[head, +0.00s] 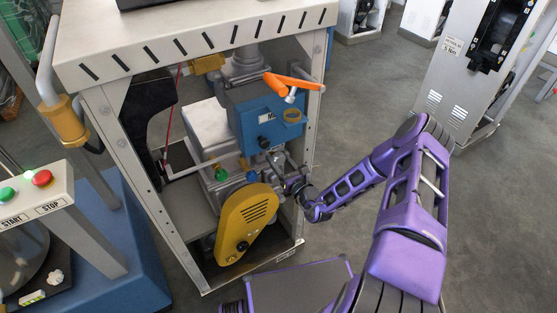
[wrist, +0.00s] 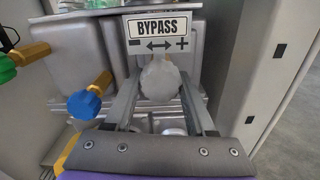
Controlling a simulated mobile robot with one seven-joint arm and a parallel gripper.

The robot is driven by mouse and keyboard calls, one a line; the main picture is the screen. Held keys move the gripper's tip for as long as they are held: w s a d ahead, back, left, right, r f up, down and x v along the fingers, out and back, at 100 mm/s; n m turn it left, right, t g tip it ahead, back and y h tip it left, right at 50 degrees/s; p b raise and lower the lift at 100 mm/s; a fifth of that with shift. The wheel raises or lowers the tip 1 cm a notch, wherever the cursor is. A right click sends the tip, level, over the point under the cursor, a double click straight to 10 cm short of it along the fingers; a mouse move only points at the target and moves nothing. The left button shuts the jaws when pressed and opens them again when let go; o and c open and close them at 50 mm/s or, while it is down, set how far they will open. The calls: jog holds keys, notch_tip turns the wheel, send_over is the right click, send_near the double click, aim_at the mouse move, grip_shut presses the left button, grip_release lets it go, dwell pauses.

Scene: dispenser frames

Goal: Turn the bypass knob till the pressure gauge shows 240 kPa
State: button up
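The bypass knob (wrist: 159,76) is a pale grey, lobed knob below a white BYPASS sign (wrist: 158,27) with minus at left, plus at right and a two-way arrow. My gripper (wrist: 160,92) has one finger on either side of the knob in the wrist view. The fingertips are close to its sides; whether they touch it I cannot tell. In the head view my gripper (head: 286,184) reaches into the machine from the right, and the knob cannot be made out there. No pressure gauge face can be read in either view.
Beside the knob are a blue knob (wrist: 84,104) and a green knob (wrist: 7,69) on brass stems. In the head view a yellow guard (head: 247,222) is just below my gripper, and a blue box (head: 262,125) with an orange lever (head: 293,81) above. Open floor lies right.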

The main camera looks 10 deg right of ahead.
grip_shut()
jog(key=shift+m, duration=0.3)
jog(key=m+p, duration=0.1)
jog(key=m, duration=0.2)
jog(key=shift+r+m+p, duration=0.1)
jog(key=shift+m+p, duration=0.2)
jog(key=shift+p, duration=0.05)
jog(key=m+p, duration=0.1)
jog(key=m, duration=0.4)
jog(key=shift+a, duration=0.1)
jog(key=shift+s+m, duration=0.1)
jog(key=shift+m, duration=0.2)
jog(key=o, duration=0.7)
grip_release()
jog(key=shift+c, duration=0.2)
